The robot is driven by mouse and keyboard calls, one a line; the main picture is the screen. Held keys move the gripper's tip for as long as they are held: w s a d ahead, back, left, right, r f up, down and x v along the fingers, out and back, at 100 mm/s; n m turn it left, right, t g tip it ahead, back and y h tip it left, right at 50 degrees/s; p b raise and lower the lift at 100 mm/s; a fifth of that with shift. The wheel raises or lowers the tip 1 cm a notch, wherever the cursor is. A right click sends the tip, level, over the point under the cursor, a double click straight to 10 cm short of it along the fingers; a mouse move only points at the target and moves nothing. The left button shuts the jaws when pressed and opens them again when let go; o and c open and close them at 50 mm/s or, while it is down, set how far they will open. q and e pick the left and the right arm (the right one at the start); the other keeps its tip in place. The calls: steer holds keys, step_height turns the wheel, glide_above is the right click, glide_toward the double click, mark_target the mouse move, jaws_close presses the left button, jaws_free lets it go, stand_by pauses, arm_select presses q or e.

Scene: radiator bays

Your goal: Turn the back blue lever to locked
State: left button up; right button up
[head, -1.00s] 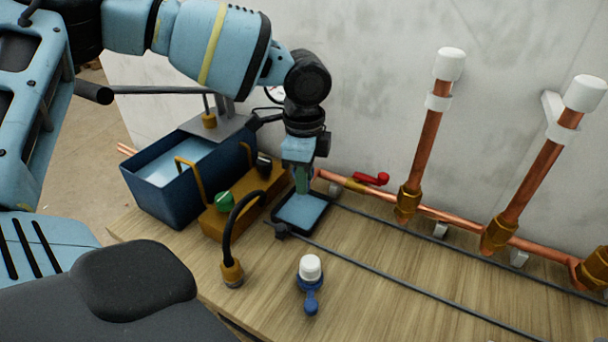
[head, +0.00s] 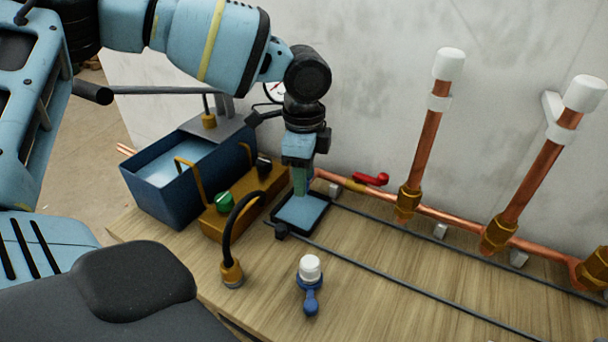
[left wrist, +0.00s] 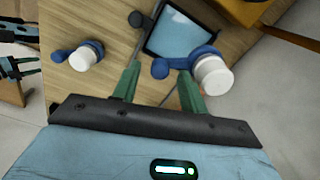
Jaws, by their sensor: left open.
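The back blue lever (left wrist: 205,57) shows in the left wrist view with a round white cap (left wrist: 213,76). Its arm points left in that view and ends in a round blue knob (left wrist: 160,68). My left gripper (left wrist: 158,72) is open, its two green fingers on either side of that knob; I cannot tell whether either touches it. In the head view my left gripper (head: 301,188) points down, and the back lever is hidden behind it. Another blue lever (head: 310,300) with a white cap stands nearer the front and also shows in the left wrist view (left wrist: 87,54).
A dark-framed tray (head: 280,211) lies just below my left gripper. A brass block (head: 219,225) and a blue bin (head: 146,204) stand left. A red lever (head: 371,179) and copper pipes (head: 424,150) run along the wall. Thin grey rods (head: 400,283) cross the bench.

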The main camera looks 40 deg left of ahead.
arm_select(q)
step_height(320, 180, up, 7)
steer(key=shift+r, duration=0.1)
stand_by(0.7)
